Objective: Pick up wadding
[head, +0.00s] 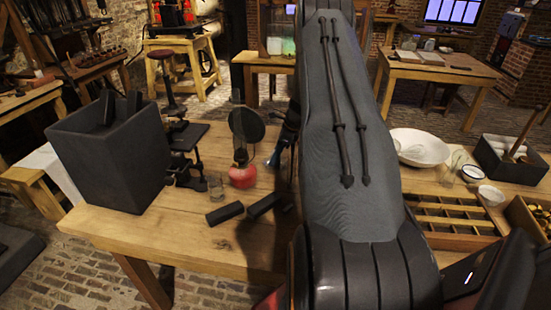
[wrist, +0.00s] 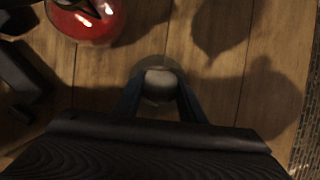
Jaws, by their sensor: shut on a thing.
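A pale, rounded piece that looks like the wadding (wrist: 160,86) sits between the two dark fingers of my gripper (wrist: 160,98) in the wrist view. My gripper is shut on it, above the wooden table. A dim, rounded grey outline surrounds it; I cannot tell whether this is a glass or part of the piece. In the head view my arm hides the held piece, and only a bluish part of my gripper (head: 281,148) shows beside the arm.
A red-based lamp (head: 242,176) stands close by; its red base also shows in the wrist view (wrist: 88,20). Dark blocks (head: 225,213) lie in front of it. A small glass (head: 216,188), a microscope (head: 185,150) and a dark bin (head: 112,165) stand left. A bowl (head: 420,148) and divided tray (head: 450,241) are right.

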